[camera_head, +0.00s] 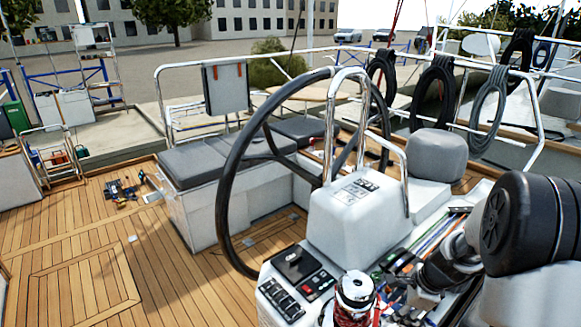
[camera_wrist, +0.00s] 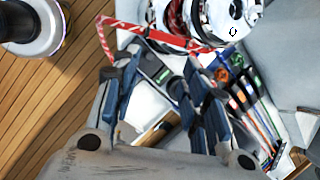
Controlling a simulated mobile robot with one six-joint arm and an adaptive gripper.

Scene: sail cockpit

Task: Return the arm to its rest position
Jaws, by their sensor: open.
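My gripper (camera_wrist: 165,85) is open in the wrist view, its two blue-and-black fingers spread apart with nothing held between them. In the head view, my arm comes in from the right edge. The gripper end (camera_head: 402,288) is low over the rope area beside a chrome winch (camera_head: 355,290). The fingertips are partly lost among the ropes there, so I cannot tell whether they touch anything. In the wrist view, a red-and-white rope (camera_wrist: 150,33) crosses just beyond the fingertips, near the winch (camera_wrist: 222,18).
A large black steering wheel (camera_head: 228,170) and a white console (camera_head: 355,215) with steel rails stand left of my arm. A switch panel (camera_head: 298,280) is in front. Several coloured ropes (camera_wrist: 255,105) lie right of the fingers. The teak deck (camera_head: 75,235) at left is mostly open.

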